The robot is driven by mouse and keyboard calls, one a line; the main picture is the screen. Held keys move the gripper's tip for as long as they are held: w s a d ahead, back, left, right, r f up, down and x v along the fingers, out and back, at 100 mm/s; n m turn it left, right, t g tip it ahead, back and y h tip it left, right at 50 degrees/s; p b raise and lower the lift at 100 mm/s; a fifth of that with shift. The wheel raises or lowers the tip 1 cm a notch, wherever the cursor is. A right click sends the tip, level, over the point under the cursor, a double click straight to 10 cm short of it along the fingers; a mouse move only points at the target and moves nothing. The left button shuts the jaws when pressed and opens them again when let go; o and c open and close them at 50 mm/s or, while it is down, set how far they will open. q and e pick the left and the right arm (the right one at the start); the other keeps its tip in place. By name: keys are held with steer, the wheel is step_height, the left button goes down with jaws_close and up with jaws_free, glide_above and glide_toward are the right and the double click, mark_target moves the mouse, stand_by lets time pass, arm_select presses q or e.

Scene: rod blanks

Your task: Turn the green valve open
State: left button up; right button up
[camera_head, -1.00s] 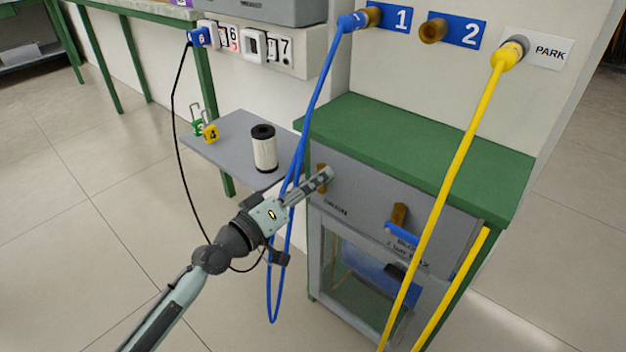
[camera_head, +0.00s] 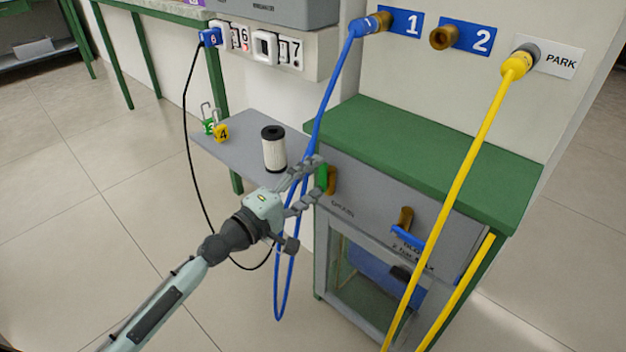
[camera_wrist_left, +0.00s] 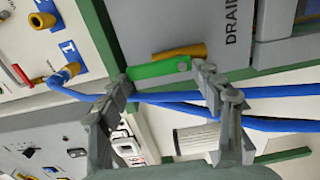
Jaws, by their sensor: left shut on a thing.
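The green valve handle (camera_head: 321,178) stands roughly upright in front of its brass body (camera_head: 332,181), on the grey cabinet front by the word DRAIN. In the left wrist view the green handle (camera_wrist_left: 158,69) lies between the two fingertips, with the brass part (camera_wrist_left: 180,52) just beyond it. My left gripper (camera_head: 312,184) is at the handle, with one finger above and one below in the head view; it is shut on the handle. The gripper also shows in the left wrist view (camera_wrist_left: 163,78). My right gripper is not in view.
A blue hose (camera_head: 325,105) hangs close by the left fingers. A blue-handled valve (camera_head: 408,236) sits further right on the cabinet, behind a yellow hose (camera_head: 470,145). A white filter cartridge (camera_head: 274,150) and padlocks (camera_head: 221,132) are on the grey shelf (camera_head: 238,160).

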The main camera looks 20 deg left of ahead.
arm_select(q)
steer(key=shift+a, duration=0.1)
stand_by(0.4)
steer(key=o, duration=1.2)
steer(key=shift+c, duration=0.2)
steer(key=v, duration=1.2)
